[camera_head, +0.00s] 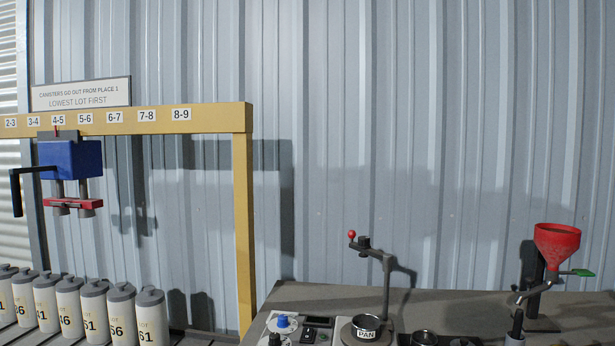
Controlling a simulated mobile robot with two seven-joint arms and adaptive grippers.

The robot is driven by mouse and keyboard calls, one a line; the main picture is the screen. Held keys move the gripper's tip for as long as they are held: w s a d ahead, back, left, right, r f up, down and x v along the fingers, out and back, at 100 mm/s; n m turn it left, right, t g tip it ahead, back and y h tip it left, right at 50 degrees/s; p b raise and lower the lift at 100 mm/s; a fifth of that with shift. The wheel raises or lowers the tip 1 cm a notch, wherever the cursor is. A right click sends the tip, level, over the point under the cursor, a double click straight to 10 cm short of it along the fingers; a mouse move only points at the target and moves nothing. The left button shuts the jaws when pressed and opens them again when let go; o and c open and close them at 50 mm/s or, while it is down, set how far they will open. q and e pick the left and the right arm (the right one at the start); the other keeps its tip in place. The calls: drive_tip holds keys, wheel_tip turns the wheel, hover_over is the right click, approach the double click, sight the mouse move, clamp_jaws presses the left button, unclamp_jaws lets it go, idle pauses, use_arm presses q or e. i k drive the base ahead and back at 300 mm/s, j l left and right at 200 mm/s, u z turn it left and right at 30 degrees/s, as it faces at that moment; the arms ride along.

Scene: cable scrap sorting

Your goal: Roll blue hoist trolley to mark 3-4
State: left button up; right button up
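The blue hoist trolley (70,159) hangs from the yellow overhead beam (215,117) at the left. Its dark top bracket sits under the 4-5 label (58,120), one label to the right of the 3-4 label (33,121). A black crank-shaped handle (16,188) sticks out from the trolley to the left. Below the blue body is a red bar (72,202) with grey fittings, and nothing is seen hanging from it. Neither of my grippers shows in this view.
A row of white lot canisters (95,312) with grey lids stands below the trolley, with a gap between. The yellow post (244,230) holds up the beam's right end. A dark bench (460,308) at right carries a pan (366,327) and a red funnel (556,245).

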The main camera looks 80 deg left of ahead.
sight(63, 156)
drive_tip(key=u, duration=4.3)
drive_tip(key=i+u, duration=0.15)
drive_tip(key=i, duration=0.25)
drive_tip(key=i+l+u, duration=0.2)
drive_tip(key=i, duration=0.15)
